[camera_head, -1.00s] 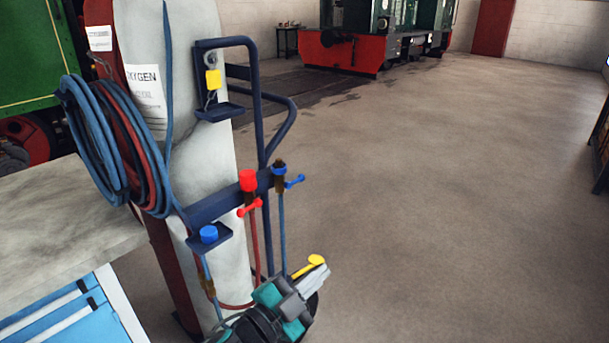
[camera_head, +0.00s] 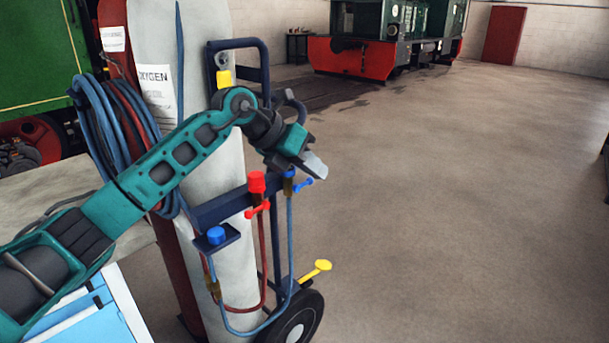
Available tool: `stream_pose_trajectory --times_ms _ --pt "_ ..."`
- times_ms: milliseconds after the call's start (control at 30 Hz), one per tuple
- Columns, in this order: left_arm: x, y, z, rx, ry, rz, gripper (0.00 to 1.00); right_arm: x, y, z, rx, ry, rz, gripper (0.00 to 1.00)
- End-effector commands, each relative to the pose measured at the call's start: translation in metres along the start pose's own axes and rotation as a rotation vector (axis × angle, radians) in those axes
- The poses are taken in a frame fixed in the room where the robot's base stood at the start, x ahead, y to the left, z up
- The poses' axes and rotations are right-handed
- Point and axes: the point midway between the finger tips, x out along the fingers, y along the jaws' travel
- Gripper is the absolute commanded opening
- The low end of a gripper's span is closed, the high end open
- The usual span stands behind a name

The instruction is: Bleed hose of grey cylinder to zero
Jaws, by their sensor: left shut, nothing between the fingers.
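The grey cylinder (camera_head: 225,165), labelled OXYGEN, stands upright on a dark blue trolley, partly hidden by my left arm. A blue hose (camera_head: 90,125) hangs coiled at its left with a red hose. On the trolley's crossbar are a fitting with a red knob (camera_head: 257,182) and red lever (camera_head: 256,211), and a fitting with a small blue lever (camera_head: 303,185). A blue hose runs down from the blue-levered fitting. My left gripper (camera_head: 317,168) is shut and empty, just above the blue lever and partly covering its fitting; I cannot tell whether they touch. My right gripper is not in view.
A dark red cylinder (camera_head: 112,62) stands behind the grey one. A blue cap (camera_head: 216,235) sits on a trolley bracket. A yellow-ended part (camera_head: 316,271) sticks out above the trolley wheel (camera_head: 297,322). A bench (camera_head: 50,190) is at left. Open floor lies to the right.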

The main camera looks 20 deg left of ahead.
Motion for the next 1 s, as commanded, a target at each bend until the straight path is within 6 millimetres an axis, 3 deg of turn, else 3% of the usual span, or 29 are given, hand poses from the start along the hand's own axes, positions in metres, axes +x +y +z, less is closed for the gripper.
stream_pose_trajectory --times_ms 100,200,400,767,1000 --pt "-0.040 0.036 0.023 0.036 0.015 0.201 0.00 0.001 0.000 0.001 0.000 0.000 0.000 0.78" --pt "-0.068 0.057 0.034 0.041 0.026 0.326 0.00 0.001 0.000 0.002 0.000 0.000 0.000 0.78" --pt "-0.096 0.075 0.043 0.034 0.036 0.443 0.00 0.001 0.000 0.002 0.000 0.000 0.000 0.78" --pt "-0.097 0.076 0.043 0.033 0.036 0.449 0.00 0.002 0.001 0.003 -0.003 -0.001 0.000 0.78" --pt "-0.077 0.078 0.034 0.031 0.036 0.448 0.00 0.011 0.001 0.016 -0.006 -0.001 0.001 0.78"
